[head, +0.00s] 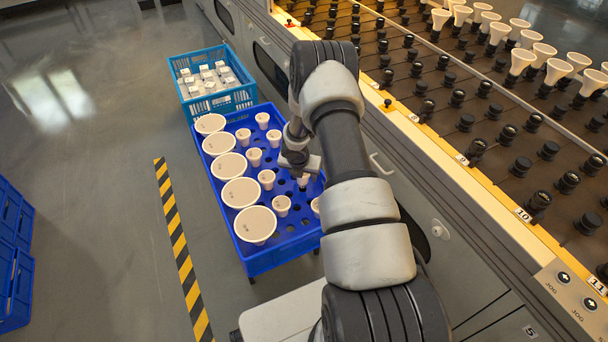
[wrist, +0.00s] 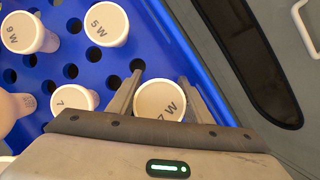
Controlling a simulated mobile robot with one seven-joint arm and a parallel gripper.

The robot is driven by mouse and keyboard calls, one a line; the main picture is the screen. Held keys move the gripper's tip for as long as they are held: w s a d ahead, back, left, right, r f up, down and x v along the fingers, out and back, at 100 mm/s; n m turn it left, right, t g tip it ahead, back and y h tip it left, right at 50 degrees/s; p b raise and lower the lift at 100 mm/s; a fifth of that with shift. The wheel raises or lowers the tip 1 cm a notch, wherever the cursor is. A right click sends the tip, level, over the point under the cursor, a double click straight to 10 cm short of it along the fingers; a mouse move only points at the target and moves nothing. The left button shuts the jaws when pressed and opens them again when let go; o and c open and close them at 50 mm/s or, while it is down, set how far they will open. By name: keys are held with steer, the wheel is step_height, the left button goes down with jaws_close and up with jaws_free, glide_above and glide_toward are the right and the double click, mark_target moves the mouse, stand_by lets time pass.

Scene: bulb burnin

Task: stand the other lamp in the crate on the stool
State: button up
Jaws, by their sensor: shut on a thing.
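My gripper (head: 302,172) is at the right side of the blue crate (head: 262,263), its fingers closed on the sides of a white lamp marked 7 W (wrist: 160,102). This lamp (head: 303,182) shows only partly under the gripper in the head view. It looks upright, over or in the crate's holed insert; I cannot tell whether its base is in a hole. Large lamps (head: 255,224) stand in a column along the crate's left side. Small lamps (head: 267,178) stand to their right, among them one marked 5 W (wrist: 106,22) and one marked 9 W (wrist: 22,32).
A lighter blue crate (head: 219,105) with several small white things stands behind. A long machine (head: 440,150) with rows of black sockets runs close along the right. Several empty holes (wrist: 72,26) show in the insert. Yellow-black floor tape (head: 181,250) lies left.

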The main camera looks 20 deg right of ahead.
stand_by(0.4)
steer(key=shift+f+b, duration=0.7)
steer(key=shift+f, duration=0.15)
steer(key=o, duration=1.1)
steer(key=shift+o, duration=0.2)
steer(key=shift+d, duration=0.1)
steer(key=p+v, duration=0.4)
steer(key=v, duration=1.3)
steer(key=shift+a+r+p, duration=0.15)
steer(key=shift+a+p, duration=0.15)
